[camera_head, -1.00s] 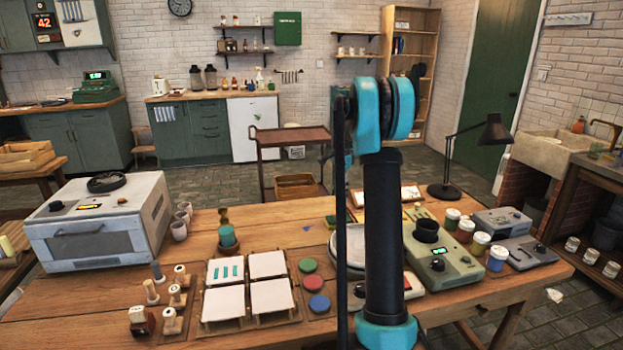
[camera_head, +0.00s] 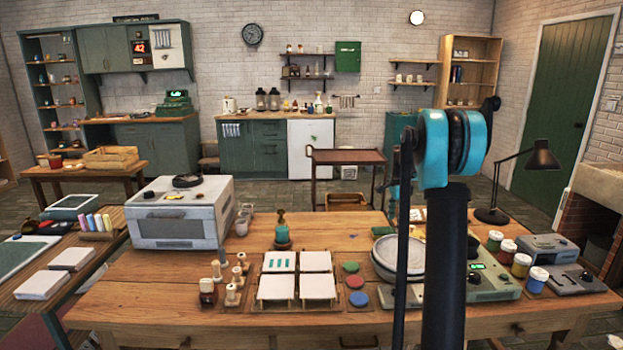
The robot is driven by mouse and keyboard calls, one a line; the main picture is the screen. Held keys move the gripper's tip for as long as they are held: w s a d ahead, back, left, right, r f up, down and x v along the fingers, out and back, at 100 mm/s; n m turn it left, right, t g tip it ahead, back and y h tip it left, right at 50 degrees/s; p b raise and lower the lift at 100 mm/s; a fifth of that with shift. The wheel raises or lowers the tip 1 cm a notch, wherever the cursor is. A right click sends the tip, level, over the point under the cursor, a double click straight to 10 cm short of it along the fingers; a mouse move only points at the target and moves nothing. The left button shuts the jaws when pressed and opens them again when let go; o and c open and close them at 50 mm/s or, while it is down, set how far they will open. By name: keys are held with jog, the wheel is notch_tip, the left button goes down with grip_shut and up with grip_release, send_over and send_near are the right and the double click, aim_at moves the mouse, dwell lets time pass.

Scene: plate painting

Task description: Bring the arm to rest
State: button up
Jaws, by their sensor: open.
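My arm (camera_head: 447,240) rises from the bottom edge at the right of centre, with a black link and a teal elbow joint near the top. A thin dark link stands at its left, with a bit of teal behind it. My gripper cannot be made out; the far end of the arm is hidden or out of view. Behind the arm is the wooden worktable (camera_head: 135,290). White tiles (camera_head: 317,262) lie on it in a two-by-two layout, one with teal stripes. Stacked plates (camera_head: 385,256) are partly hidden behind the thin link.
A white kiln-like box (camera_head: 180,222) stands at the table's left. Stamps (camera_head: 232,294), colour pads (camera_head: 354,282), paint jars (camera_head: 521,265) and a black lamp (camera_head: 540,155) are around. A brown trolley (camera_head: 345,157) stands behind. Bare wood shows at the table's front left.

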jog(key=shift+s+a+r, duration=0.1)
jog(key=shift+s+a, duration=0.05)
jog(key=shift+s, duration=0.35)
jog(key=shift+s+a+r+n, duration=0.1)
jog(key=shift+s+a+n, duration=0.4)
jog(key=shift+s, duration=0.3)
jog(key=s+a+n, duration=0.1)
jog(key=s, duration=0.2)
jog(key=s+a+n, duration=0.1)
jog(key=s+n, duration=0.1)
jog(key=s, duration=0.1)
jog(key=s+a+n+t, duration=0.1)
jog(key=s, duration=0.2)
jog(key=shift+a, duration=0.4)
jog(key=s+a+f+n+t, duration=0.1)
jog(key=s+a+f+n, duration=0.1)
jog(key=s, duration=0.7)
jog(key=s+a+f+n+t, duration=0.1)
jog(key=s+f+n, duration=0.3)
jog(key=s, duration=0.6)
jog(key=s+a+f+n+t, duration=0.1)
jog(key=s+a+f+n, duration=0.2)
jog(key=s+n, duration=0.3)
jog(key=s, duration=0.3)
jog(key=shift+s+a+f+n, duration=0.3)
jog(key=shift+s+a, duration=0.05)
jog(key=shift+o, duration=0.6)
